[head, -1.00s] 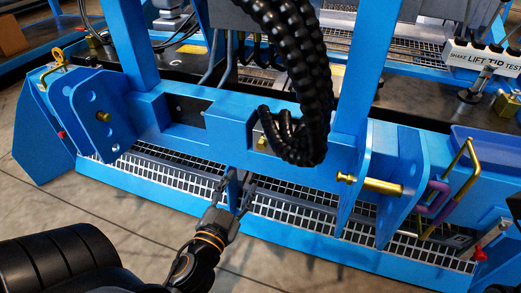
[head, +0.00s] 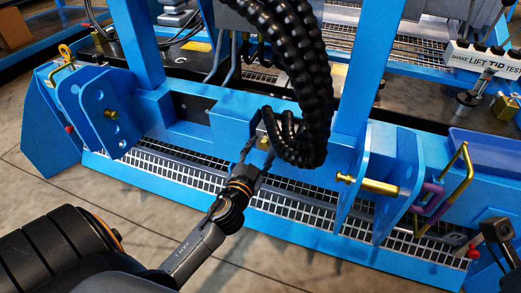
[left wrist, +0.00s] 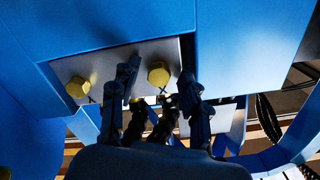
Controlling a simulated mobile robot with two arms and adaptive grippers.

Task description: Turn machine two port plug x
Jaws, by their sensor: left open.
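In the left wrist view, two brass hex plugs sit on a grey plate (left wrist: 122,68) under blue panels. One plug (left wrist: 77,87) is at the left. The other plug (left wrist: 158,74) is above the gap between my fingers. In the head view my left gripper (head: 257,156) is at the blue beam, beside the black hoses. A dark part at the lower right (head: 497,230) seems to be my right arm; its fingers are unclear.
Thick black ribbed hoses (head: 297,70) hang close to my left gripper. The blue beam (head: 175,140) and a perforated step (head: 300,206) run across. A brass pin (head: 368,185) and a purple-gripped handle (head: 432,197) stand to the right. The floor at left is clear.

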